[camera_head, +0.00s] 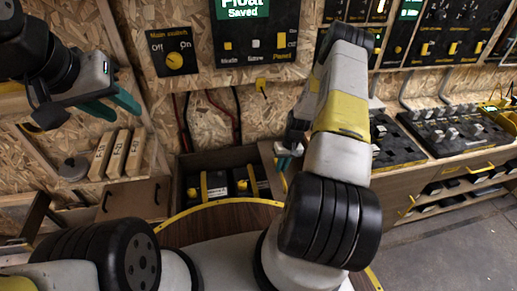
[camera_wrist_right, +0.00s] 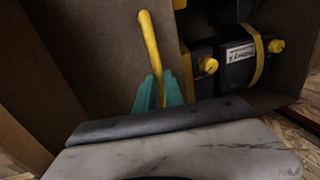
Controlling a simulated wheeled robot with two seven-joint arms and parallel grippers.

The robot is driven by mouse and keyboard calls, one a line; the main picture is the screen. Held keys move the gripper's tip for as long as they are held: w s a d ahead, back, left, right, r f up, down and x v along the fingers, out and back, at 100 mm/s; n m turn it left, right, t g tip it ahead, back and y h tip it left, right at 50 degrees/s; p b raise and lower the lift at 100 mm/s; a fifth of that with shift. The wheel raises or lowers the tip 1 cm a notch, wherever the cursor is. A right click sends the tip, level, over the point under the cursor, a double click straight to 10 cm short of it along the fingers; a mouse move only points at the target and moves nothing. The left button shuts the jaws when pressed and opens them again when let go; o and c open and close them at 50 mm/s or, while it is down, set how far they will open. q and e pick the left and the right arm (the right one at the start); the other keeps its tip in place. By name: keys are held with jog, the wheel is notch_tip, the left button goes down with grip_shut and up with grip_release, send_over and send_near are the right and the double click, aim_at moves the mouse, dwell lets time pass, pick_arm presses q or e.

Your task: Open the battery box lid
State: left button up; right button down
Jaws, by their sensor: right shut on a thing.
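The battery box (camera_head: 178,189) is low against the wall, and dark batteries with yellow parts (camera_head: 205,187) show inside it. The lid (camera_head: 269,163) is a brown panel standing raised at the box's right side; it fills much of the right wrist view (camera_wrist_right: 100,50). Its yellow handle (camera_wrist_right: 149,40) runs down between the teal fingertips of my right gripper (camera_wrist_right: 159,93), which is shut on it. In the head view my right gripper (camera_head: 288,153) is partly hidden by its arm. My left gripper (camera_head: 112,107) is up at the left, fingers apart and empty.
A main switch (camera_head: 175,58) and a panel (camera_head: 257,35) are on the chipboard wall above the box. Wooden blocks (camera_head: 118,154) stand on a shelf at left. A round wooden table edge (camera_head: 215,207) lies in front. Control boards (camera_head: 450,130) stand at right.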

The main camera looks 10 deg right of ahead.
jog(key=shift+d, duration=0.85)
jog(key=c, duration=1.5)
grip_release()
jog(key=shift+o, duration=0.2)
notch_tip(320, 180, up, 8)
jog(key=d, duration=0.1)
jog(key=shift+d+f, duration=0.15)
jog(key=shift+d, duration=0.1)
